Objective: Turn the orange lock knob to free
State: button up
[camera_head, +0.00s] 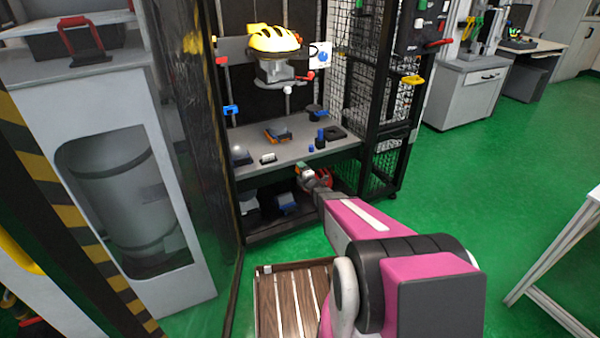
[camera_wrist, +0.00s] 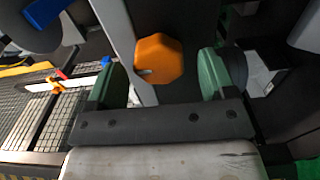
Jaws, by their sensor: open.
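The orange lock knob (camera_wrist: 160,58) is a faceted, rounded knob with a small pale notch near its lower left. It lies between the two green finger pads of my gripper (camera_wrist: 165,72) in the wrist view. The fingers are open, with a visible gap on each side of the knob, and I see no contact. How deep the knob sits between the fingers is hard to tell. In the head view my gripper (camera_head: 310,177) is low at the front of the drop tower, just below its table edge; the knob is not clear there.
A yellow helmet (camera_head: 274,39) hangs on the carriage above the tower's grey table (camera_head: 295,150), which holds several small parts. A black mesh panel (camera_head: 392,155) stands to the right. A slatted wooden pallet (camera_head: 285,308) lies in front. Green floor is open to the right.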

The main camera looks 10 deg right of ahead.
jog(key=v, duration=1)
jog(key=s+d+r+m+g+h, duration=0.3)
jog(key=s+r+m+g+h, duration=0.3)
jog(key=m, duration=0.6)
jog(key=s+a+r+m+g, duration=0.3)
jog(key=s+m+g, duration=0.2)
jog(key=s, duration=0.5)
jog(key=s+a+r+m+g, duration=0.3)
jog(key=s+g, duration=0.3)
jog(key=s, duration=0.4)
jog(key=shift+s+r+m, duration=0.2)
jog(key=shift+s+m, duration=0.1)
jog(key=shift+m, duration=0.6)
